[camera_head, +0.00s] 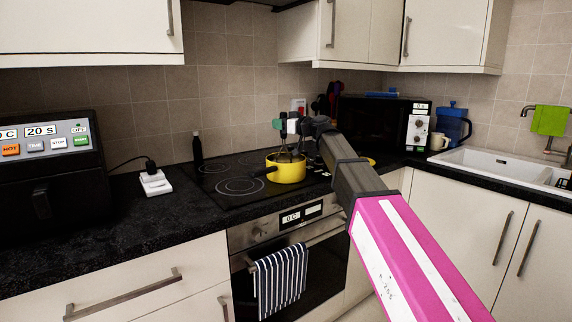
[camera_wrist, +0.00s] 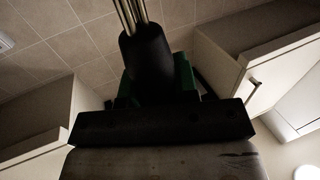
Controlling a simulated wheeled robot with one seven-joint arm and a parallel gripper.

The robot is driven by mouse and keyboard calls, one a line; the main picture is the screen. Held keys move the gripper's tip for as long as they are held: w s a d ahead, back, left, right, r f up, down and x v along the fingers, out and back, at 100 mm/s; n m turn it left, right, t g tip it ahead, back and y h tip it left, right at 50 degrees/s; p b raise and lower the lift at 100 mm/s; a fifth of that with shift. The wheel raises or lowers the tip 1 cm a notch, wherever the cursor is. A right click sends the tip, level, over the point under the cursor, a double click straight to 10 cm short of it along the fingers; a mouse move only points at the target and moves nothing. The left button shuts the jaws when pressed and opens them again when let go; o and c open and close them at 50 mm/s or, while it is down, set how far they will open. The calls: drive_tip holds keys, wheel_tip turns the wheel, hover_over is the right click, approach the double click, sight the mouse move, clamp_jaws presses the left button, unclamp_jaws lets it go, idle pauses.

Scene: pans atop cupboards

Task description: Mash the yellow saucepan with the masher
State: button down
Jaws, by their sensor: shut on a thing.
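My gripper (camera_head: 291,126) is above the saucepan and shut on the masher. In the wrist view the masher's black handle (camera_wrist: 147,62) sits between the green-padded fingers, with its metal rods running up out of the picture. In the head view the masher's thin rods (camera_head: 290,148) hang down over the saucepan's opening. The lower end of the masher is hidden by the pan wall or too small to make out, so I cannot tell whether it touches the bottom.
The hob (camera_head: 238,187) has free room left of the saucepan. A black bottle (camera_head: 197,147) stands behind it. A microwave (camera_head: 375,125) stands at the back right, and an air fryer (camera_head: 45,165) at the left. Wall cupboards (camera_head: 340,30) hang above. A striped towel (camera_head: 281,280) hangs on the oven.

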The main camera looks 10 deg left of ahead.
drive_tip(key=w+d, duration=0.2)
drive_tip(key=shift+w, duration=0.4)
drive_tip(key=shift+a, duration=0.1)
idle(0.5)
wheel_tip(320, 180, up, 8)
drive_tip(key=s+a, duration=0.1)
drive_tip(key=shift+a, duration=0.2)
idle(1.0)
drive_tip(key=shift+d, duration=0.1)
